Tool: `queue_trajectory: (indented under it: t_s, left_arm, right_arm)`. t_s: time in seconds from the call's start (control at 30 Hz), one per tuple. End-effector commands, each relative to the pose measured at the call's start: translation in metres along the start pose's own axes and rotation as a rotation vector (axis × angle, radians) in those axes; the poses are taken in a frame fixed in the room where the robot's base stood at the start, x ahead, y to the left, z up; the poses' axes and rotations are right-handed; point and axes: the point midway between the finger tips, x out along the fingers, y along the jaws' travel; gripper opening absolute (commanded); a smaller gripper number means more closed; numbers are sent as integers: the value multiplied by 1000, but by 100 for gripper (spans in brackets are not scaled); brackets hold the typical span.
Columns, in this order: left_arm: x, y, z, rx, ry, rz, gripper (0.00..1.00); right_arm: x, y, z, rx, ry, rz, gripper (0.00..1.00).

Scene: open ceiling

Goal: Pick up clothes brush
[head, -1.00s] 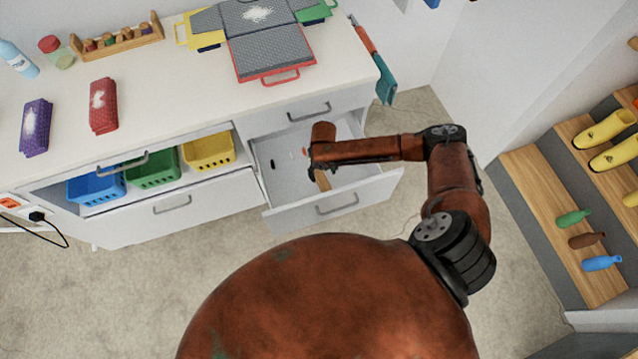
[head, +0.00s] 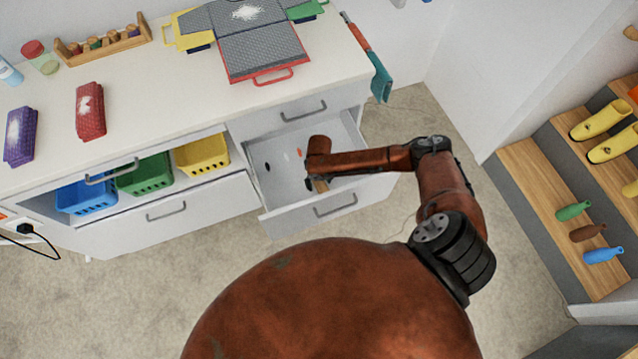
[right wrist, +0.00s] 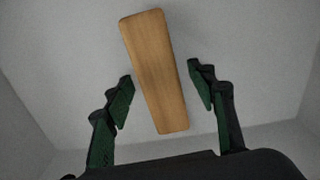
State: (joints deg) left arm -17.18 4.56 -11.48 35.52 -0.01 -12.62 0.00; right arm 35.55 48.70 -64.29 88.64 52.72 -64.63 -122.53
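The clothes brush is a long tan wooden block (right wrist: 155,70) lying in the open drawer (head: 275,222). In the right wrist view it runs lengthwise, slightly tilted, with its near end between the fingers. A small part of it shows in the head view (head: 321,186), mostly hidden under my right wrist. My right gripper (right wrist: 160,82) is open, with a green-padded finger on each side of the brush and a visible gap to both. In the head view my right gripper (head: 313,182) is down over the drawer, mostly covered by the arm. My left gripper is not seen.
The drawer walls stand around my right gripper; a few small dark and red items (head: 299,152) lie in it. Shelves with boots and bottles stand right, across clear floor.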

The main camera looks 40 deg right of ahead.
Motion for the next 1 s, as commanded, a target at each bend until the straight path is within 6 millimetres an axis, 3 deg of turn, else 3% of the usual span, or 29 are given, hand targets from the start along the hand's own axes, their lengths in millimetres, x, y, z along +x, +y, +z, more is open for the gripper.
queue_trajectory:
  t_s: [0.63, 1.0]
  left_arm:
    - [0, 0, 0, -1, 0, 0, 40]
    - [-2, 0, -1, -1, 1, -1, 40]
  right_arm:
    - [0, 0, 0, 0, 0, 0, 5]
    - [-6, 0, 1, 0, -1, 0, 5]
